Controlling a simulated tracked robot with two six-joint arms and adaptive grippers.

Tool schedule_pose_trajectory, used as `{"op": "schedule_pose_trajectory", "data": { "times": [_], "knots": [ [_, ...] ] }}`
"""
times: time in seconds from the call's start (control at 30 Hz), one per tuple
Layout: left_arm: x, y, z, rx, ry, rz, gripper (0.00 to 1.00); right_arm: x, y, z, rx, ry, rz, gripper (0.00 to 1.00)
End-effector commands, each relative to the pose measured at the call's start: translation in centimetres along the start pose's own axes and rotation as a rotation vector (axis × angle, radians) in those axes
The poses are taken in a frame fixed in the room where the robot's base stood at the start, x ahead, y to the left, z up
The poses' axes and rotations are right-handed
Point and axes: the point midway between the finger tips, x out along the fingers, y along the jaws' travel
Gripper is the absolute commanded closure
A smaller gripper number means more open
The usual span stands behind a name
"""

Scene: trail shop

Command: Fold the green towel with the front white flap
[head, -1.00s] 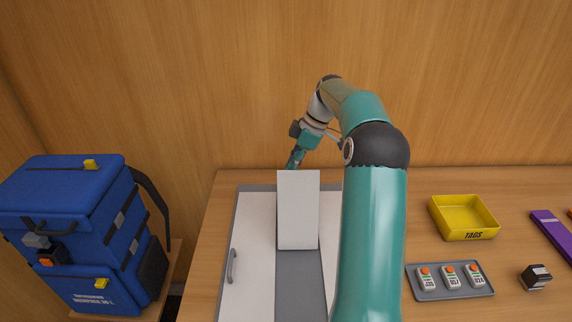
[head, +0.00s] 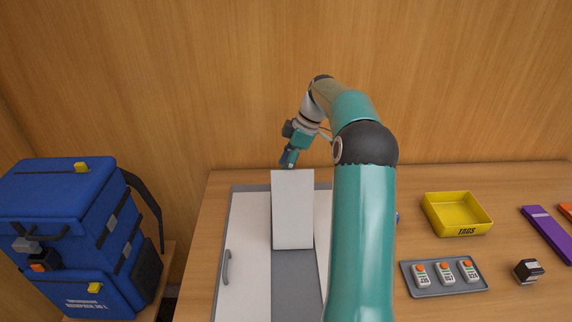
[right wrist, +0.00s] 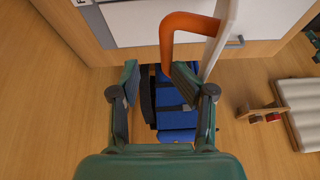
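The folding board has a grey base (head: 296,280) with white side flaps (head: 245,270) on the table. A narrow white flap (head: 292,210) stands nearly upright in its middle. My right gripper (head: 287,160) is just behind and above the flap's top edge. An orange handle (right wrist: 190,22) stands beyond the fingertips, next to the edge of a white panel (right wrist: 219,40). No green towel is visible; my arm and the flap hide part of the board. My left gripper is not in view.
A blue backpack (head: 70,230) stands at the left. At the right are a yellow tags tray (head: 458,213), a grey tray (head: 446,288) with several orange-topped items, a small black box (head: 528,271) and a purple strip (head: 546,232). A wooden wall (head: 450,80) stands behind the table.

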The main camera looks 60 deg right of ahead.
Motion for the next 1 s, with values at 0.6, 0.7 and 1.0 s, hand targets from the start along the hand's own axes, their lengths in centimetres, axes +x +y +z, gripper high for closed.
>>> {"op": "schedule_pose_trajectory", "data": {
  "times": [0.6, 0.7, 1.0],
  "knots": [
    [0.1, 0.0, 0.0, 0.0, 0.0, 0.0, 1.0, -4.8, -0.4, 0.8, 0.005, -0.012, -0.016, 0.63],
    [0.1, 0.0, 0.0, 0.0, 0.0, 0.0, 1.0, -7.3, -0.5, 0.6, 0.002, -0.007, -0.007, 0.63],
    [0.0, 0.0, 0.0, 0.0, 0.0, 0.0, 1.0, -11.3, -0.6, 0.3, 0.0, -0.001, 0.003, 0.63]
  ]
}}
